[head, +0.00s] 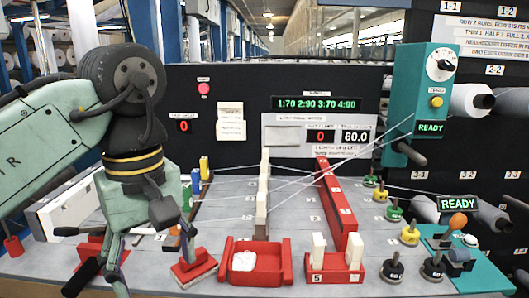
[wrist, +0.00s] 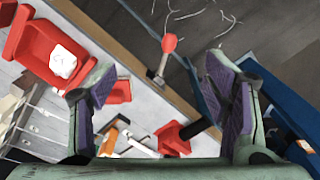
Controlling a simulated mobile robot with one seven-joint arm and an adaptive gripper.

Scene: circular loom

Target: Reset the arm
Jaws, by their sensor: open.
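My gripper (head: 152,262) hangs at the left front of the grey worktable (head: 225,200), fingers pointing down. Its two fingers stand apart with nothing held between them. In the wrist view my gripper (wrist: 160,92) shows purple-grey finger pads spread wide, with the table edge and floor seen between them. A red block (head: 194,268) sits just right of the fingers in the head view. I cannot tell whether a finger touches it.
A red tray (head: 256,268) holds a white lump. A red holder (head: 335,270) with white pegs stands right of it. Threads cross above the table's middle. Several coloured knobs (head: 410,234) and a teal panel (head: 462,270) are at the right. A black console (head: 250,85) stands behind.

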